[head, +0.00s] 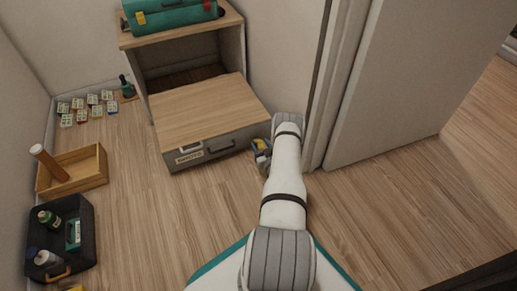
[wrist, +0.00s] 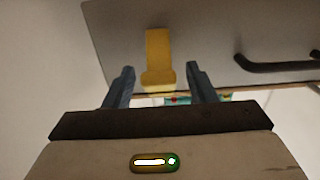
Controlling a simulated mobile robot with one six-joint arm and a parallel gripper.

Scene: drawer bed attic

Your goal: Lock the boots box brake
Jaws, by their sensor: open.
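The boots box (head: 212,110) is a wood-topped drawer box with a grey front, standing out from the wooden cabinet (head: 145,95). Its front carries a label (head: 189,156) and a dark bar handle (head: 208,149). In the wrist view, a yellow brake lever (wrist: 158,48) lies against the grey front (wrist: 205,35), with the handle (wrist: 280,65) to its right. My gripper (wrist: 160,70) is open, its two fingers on either side of the lever's end. I cannot tell whether they touch it. In the head view my gripper (head: 262,157) is at the box's right front corner, partly hidden by my arm.
A teal toolbox (head: 172,14) sits on the cabinet. A wooden tray (head: 93,182) and a black crate (head: 88,250) with bottles stand at the left. A door panel (head: 405,85) is close to my arm's right.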

